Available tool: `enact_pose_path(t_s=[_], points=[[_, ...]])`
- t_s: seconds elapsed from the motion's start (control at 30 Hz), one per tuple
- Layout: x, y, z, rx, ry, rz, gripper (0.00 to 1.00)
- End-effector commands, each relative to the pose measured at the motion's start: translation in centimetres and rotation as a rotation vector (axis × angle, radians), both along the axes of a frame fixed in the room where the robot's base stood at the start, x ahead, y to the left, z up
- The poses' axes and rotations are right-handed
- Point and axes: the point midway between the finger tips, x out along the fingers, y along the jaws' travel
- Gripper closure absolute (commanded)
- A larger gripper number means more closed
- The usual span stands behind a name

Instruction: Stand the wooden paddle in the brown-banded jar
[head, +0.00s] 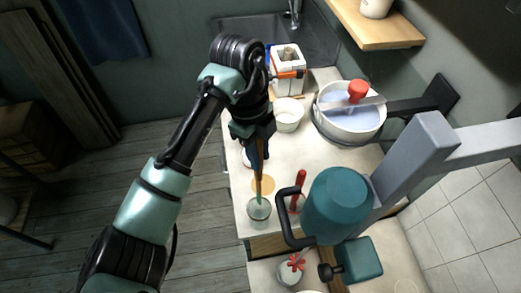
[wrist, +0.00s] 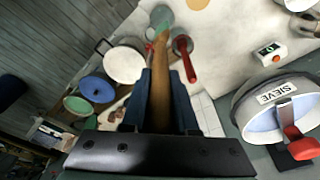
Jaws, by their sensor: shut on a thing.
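My gripper (head: 262,152) is shut on the wooden paddle (wrist: 160,85), which points down from the fingers. In the head view the paddle's lower end is over or inside a greenish, see-through jar (head: 259,213) near the counter's left edge. I cannot tell whether it touches the bottom. In the wrist view the paddle runs away from the fingers to a pale green round shape at its far end. No brown band shows clearly on the jar.
A red-handled tool (head: 299,180) stands close to the right, beside a teal machine (head: 340,205). A white bowl (head: 289,115) and a sieve pot (head: 350,122) with a red knob are farther back. A tan round patch (head: 265,184) lies on the counter.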

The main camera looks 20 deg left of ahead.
Motion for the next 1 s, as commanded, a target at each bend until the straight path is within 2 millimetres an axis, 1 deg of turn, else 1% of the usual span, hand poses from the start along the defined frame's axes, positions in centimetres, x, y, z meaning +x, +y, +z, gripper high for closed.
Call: enact_pose_path(t_s=[0.03, 0.23, 1.0], points=[[0.0, 0.0, -0.6, 0.0, 0.001, 0.001, 1.0], [0.0, 0.0, -2.4, 0.0, 0.0, 0.0, 1.0], [0.0, 0.0, -8.5, -0.001, -0.001, 0.0, 1.0]])
